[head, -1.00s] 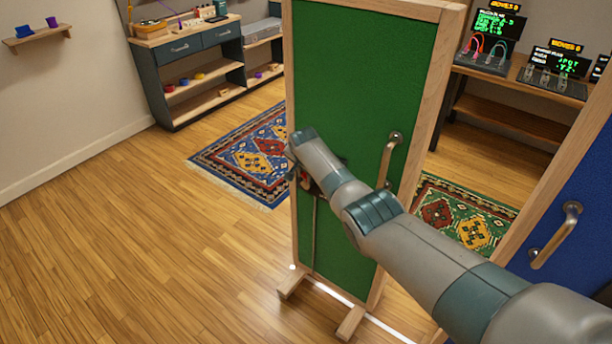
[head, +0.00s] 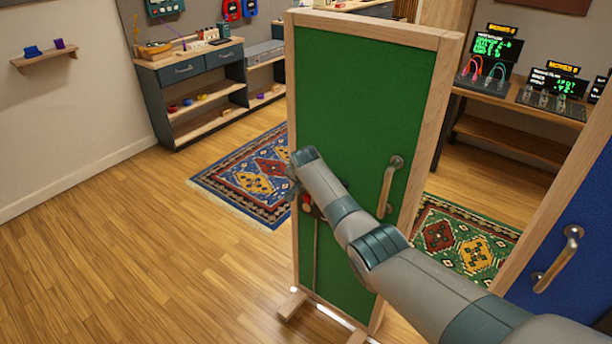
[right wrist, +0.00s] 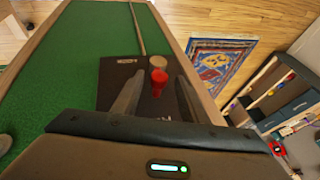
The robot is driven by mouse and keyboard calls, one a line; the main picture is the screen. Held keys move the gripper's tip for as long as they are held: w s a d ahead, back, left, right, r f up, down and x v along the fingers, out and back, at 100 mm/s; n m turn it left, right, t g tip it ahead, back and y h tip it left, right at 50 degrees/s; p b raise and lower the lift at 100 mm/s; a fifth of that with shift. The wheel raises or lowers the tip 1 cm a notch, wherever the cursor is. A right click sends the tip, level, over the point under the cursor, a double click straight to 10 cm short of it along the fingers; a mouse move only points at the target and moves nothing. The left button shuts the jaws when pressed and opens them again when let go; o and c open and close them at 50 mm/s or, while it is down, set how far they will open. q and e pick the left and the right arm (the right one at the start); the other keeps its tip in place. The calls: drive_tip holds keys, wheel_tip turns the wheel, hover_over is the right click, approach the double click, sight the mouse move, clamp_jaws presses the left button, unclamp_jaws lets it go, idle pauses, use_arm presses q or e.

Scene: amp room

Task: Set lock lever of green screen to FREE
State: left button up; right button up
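The green screen (head: 365,90) stands upright in a wooden frame, with a metal handle (head: 389,186) on its right side. In the right wrist view its green face (right wrist: 75,50) carries a dark plate (right wrist: 112,80) with small lettering too small to read. A red knob (right wrist: 158,80) and a pale round wooden piece (right wrist: 157,61) sit at this plate. My right gripper (right wrist: 159,84) is open, one finger on each side of the red knob; I cannot tell whether they touch it. In the head view my arm mostly hides the plate; a bit of red (head: 306,203) shows. My left gripper is not in view.
A blue screen (head: 580,210) with a handle stands at the right. A blue patterned rug (head: 225,180) and a green one (head: 465,240) lie behind the green screen. Shelves (head: 200,95) stand at the back left. The wooden floor at left is clear.

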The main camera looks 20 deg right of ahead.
drive_tip(key=b+v, duration=0.1)
drive_tip(key=v, duration=1.3)
drive_tip(key=shift+s+r+b, duration=0.2)
drive_tip(key=shift+r+b, duration=0.15)
drive_tip(key=shift+b, duration=0.05)
drive_tip(key=shift+a+f, duration=0.1)
